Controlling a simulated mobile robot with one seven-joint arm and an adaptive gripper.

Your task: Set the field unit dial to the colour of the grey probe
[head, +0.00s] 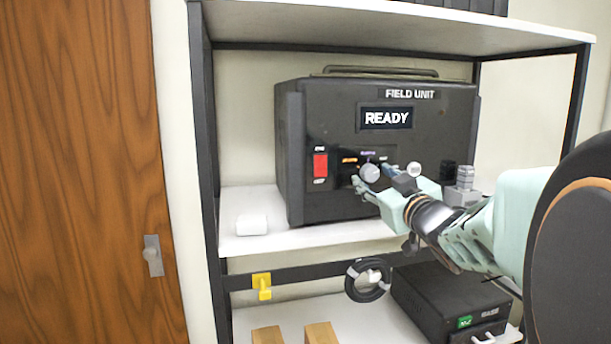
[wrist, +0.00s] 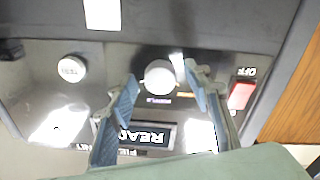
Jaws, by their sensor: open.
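The black field unit (head: 300,110) stands on the middle shelf, its display (head: 386,118) reading READY. Its round pale dial (head: 370,173) has small labels above it, one orange (head: 349,160) and one purplish (head: 368,154); the lettering is too small to read. My gripper (head: 372,180) is open at the dial. In the wrist view, upside down, the dial (wrist: 160,77) sits between the open fingertips of my gripper (wrist: 160,74), with no clear contact. The dial's pointer cannot be made out. I cannot identify a grey probe for certain.
A red rocker switch (head: 320,166) is left of the dial and a TEST button (wrist: 72,68) is on its other side. A grey blocky object (head: 464,187) stands by the unit's right side. A black base box (head: 450,300) and cable coil (head: 367,280) are lower down.

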